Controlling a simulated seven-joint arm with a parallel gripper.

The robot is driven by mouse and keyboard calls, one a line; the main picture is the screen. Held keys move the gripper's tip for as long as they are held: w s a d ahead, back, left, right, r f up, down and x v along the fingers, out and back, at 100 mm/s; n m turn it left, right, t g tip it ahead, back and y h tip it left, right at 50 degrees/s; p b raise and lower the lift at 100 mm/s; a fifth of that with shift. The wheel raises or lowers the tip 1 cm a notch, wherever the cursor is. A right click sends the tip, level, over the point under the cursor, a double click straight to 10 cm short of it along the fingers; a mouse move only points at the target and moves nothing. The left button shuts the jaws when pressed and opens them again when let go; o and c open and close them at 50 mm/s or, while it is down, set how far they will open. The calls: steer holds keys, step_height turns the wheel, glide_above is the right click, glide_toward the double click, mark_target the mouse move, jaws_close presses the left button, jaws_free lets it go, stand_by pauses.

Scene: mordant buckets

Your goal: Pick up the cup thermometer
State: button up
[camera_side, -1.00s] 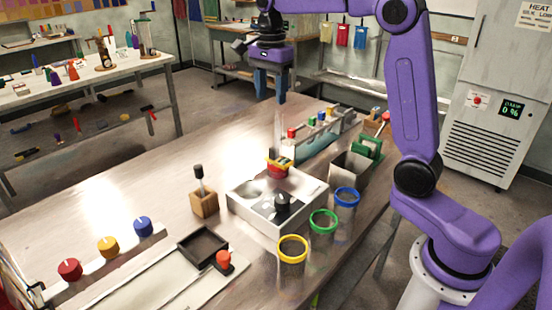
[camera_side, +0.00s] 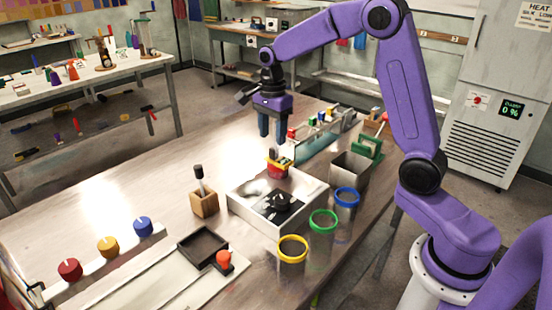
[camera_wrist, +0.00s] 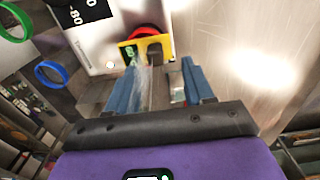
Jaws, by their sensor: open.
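What looks like the cup thermometer is a small red cup-like piece with a yellow block and a green marking (camera_side: 279,163). It sits by the back corner of the white tray. In the wrist view the yellow block (camera_wrist: 157,48) lies just beyond my fingertips, with red behind it. A pale, see-through upright shape shows between my fingers there; I cannot tell if it is part of the thermometer. My gripper (camera_side: 272,138) points down just above the thermometer. Its blue fingers are open, and it also shows in the wrist view (camera_wrist: 160,80).
A wooden block with a black-topped rod (camera_side: 204,204) stands left. The table's left middle is clear.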

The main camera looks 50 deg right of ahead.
mark_target(274, 148)
steer(key=shift+s+f, duration=0.15)
steer(key=shift+f, duration=1.2)
steer(key=shift+s+f, duration=0.15)
steer(key=shift+f, duration=1.15)
jaws_close()
